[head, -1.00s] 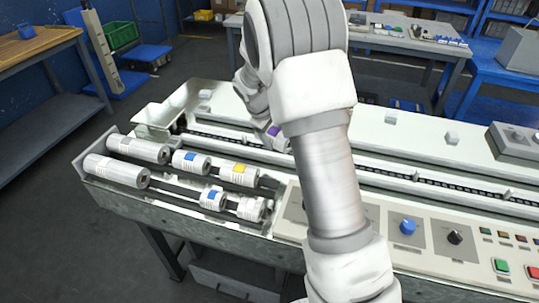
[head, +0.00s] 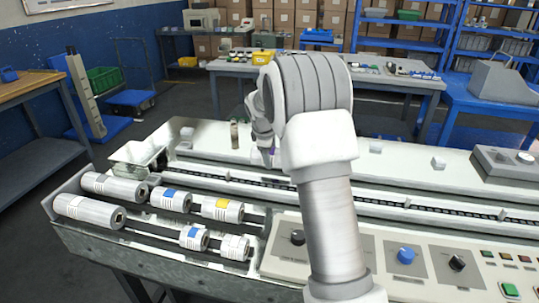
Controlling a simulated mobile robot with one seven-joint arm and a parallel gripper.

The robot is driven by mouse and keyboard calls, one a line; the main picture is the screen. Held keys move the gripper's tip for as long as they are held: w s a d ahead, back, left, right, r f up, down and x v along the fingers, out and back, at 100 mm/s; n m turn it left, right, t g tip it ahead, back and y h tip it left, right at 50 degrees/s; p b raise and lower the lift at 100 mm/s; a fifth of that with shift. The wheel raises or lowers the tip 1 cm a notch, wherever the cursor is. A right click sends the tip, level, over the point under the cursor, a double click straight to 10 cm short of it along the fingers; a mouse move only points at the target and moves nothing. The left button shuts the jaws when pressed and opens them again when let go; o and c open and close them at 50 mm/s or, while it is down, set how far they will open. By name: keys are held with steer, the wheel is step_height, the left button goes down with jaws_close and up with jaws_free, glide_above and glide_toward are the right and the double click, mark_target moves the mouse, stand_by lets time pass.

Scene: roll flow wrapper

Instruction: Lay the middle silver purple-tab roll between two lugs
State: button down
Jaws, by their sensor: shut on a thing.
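My gripper (head: 266,152) is over the back half of the wrapper, above the white deck behind the chain channel. It is shut on a roll with a purple tab (head: 274,155). Only a little purple shows; the fingers and my arm hide the rest. The chain channel (head: 240,180) runs left to right below and in front of the gripper, with small upright lugs (head: 407,203) along it. The part of the channel behind my arm is hidden.
The control panel (head: 380,250) is at the front right.

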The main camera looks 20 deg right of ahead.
steer(key=shift+f+b, duration=2.6)
steer(key=shift+f, duration=1)
steer(key=shift+f, duration=0.4)
steer(key=shift+c, duration=0.6)
jaws_free()
steer(key=shift+o, duration=0.6)
steer(key=shift+f, duration=0.1)
steer(key=shift+s, duration=0.15)
steer(key=p+v, duration=0.3)
steer(key=v, duration=1.4)
steer(key=shift+r, duration=0.4)
